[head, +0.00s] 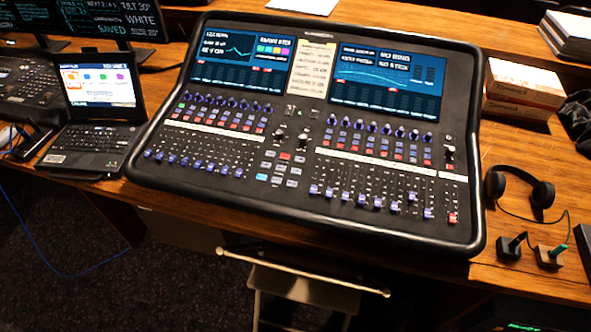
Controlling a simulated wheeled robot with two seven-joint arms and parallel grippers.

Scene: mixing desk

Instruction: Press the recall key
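A large black mixing desk (230,209) stands on the wooden table, tilted in the picture. Its centre holds a small block of keys: mostly grey ones, a red key (285,156) near the top and a light blue key (262,177) at the lower left. The key labels are too small to read, so I cannot tell which one is the recall key. Fader banks lie on both sides of this block. Neither of my grippers is in view, and nothing covers the keys.
A small laptop (92,139) stands open on the left, with a second console (30,82) behind it. Headphones (524,190), small plugs and a white-orange box (523,92) lie on the right. A stool or chair (300,284) stands below the table's front edge.

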